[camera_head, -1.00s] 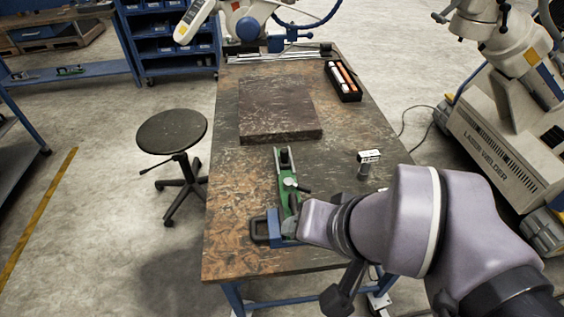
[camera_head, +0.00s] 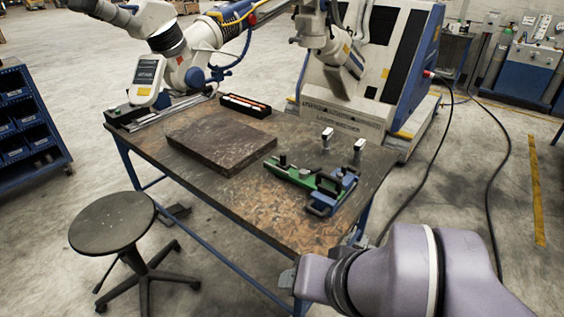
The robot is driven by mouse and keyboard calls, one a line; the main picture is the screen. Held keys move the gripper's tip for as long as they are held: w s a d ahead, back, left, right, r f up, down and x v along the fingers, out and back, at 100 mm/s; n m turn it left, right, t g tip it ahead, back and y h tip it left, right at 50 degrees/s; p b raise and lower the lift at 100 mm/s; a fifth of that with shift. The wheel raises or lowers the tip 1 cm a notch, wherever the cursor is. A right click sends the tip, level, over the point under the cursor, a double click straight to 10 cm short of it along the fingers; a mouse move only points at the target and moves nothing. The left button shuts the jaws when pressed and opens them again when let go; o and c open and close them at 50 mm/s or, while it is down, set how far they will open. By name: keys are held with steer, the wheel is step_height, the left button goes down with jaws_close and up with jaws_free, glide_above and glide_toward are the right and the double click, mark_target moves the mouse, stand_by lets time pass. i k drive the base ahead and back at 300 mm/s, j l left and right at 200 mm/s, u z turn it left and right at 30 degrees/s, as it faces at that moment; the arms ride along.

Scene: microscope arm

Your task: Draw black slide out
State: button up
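I cannot tell for certain which part is the black slide. A green fixture (camera_head: 300,175) with black knobs and a blue clamp with a black handle (camera_head: 325,200) lies on the right part of the table. My gripper (camera_head: 284,279) is in front of the table's near edge, apart from the fixture and the rail. Only a small grey part of its end shows, and its fingers cannot be made out.
A thick dark slab (camera_head: 220,140) lies mid-table, with a black tray of orange and white sticks (camera_head: 246,105) behind it. Small upright pieces (camera_head: 327,138) stand near the right edge. A round stool (camera_head: 112,222) is at left. A laser welder (camera_head: 365,75) stands behind the table.

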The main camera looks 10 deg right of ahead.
mark_target(283, 164)
steer(key=i+j+z, duration=0.15)
steer(key=j, duration=0.15)
steer(key=i+j+z, duration=0.35)
steer(key=j, duration=0.25)
steer(key=j+z, duration=0.15)
steer(key=j, duration=0.15)
steer(key=i+u, duration=0.15)
steer(key=i, duration=0.55)
